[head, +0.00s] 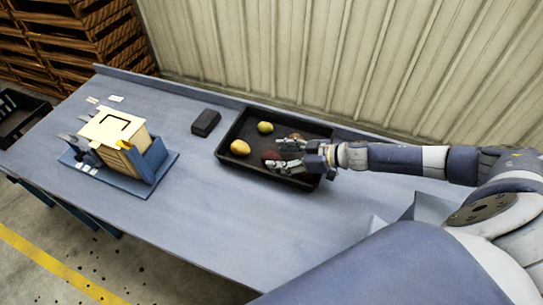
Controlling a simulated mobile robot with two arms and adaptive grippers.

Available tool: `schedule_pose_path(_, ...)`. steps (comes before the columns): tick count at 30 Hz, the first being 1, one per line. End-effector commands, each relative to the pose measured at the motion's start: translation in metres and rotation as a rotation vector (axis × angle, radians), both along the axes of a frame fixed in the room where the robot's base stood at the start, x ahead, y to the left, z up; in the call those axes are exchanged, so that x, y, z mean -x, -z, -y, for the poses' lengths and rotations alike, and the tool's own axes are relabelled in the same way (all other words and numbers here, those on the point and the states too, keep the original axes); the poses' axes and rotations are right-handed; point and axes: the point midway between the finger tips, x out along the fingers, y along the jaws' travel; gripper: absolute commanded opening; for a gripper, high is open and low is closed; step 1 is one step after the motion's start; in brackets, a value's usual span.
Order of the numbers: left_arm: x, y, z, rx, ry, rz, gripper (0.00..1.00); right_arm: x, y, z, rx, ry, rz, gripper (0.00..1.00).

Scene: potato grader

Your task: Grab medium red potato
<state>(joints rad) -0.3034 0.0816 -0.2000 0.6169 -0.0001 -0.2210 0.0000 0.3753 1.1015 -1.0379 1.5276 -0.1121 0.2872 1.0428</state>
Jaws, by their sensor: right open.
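A black tray (228,161) stands on the blue table with a few potatoes in it. A red potato (270,155) lies in the tray, right beside the fingers of my right gripper (282,154), which partly hide it. A yellow potato (240,147) lies at the tray's left side, and a yellow-green one (265,127) lies towards the back. My right gripper is open over the tray, its arm coming in from the right. I cannot tell whether the fingers touch the red potato. My left gripper is not in view.
A cream and blue box-shaped device (122,135) stands on a blue base at the left of the table (200,215). A small black block (205,122) lies between it and the tray. The table front is clear. A corrugated wall (300,50) rises behind.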

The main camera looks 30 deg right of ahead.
Motion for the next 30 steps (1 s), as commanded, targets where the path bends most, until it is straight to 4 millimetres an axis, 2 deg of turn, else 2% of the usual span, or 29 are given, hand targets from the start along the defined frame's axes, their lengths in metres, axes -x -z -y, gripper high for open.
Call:
schedule_pose_path(5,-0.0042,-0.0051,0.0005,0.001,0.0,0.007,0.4,-0.0111,0.0058,-0.0102,0.0,0.0,0.001,0.62)
schedule_pose_path(13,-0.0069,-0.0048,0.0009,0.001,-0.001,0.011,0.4,-0.0121,0.0076,-0.0109,0.0,0.0,0.002,0.62)
schedule_pose_path(19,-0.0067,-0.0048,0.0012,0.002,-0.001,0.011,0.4,-0.012,0.0075,-0.0108,0.0,0.0,0.002,0.16)
schedule_pose_path(30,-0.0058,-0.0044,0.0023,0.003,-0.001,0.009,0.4,-0.0122,0.0059,-0.0108,0.001,0.0,0.002,0.15)
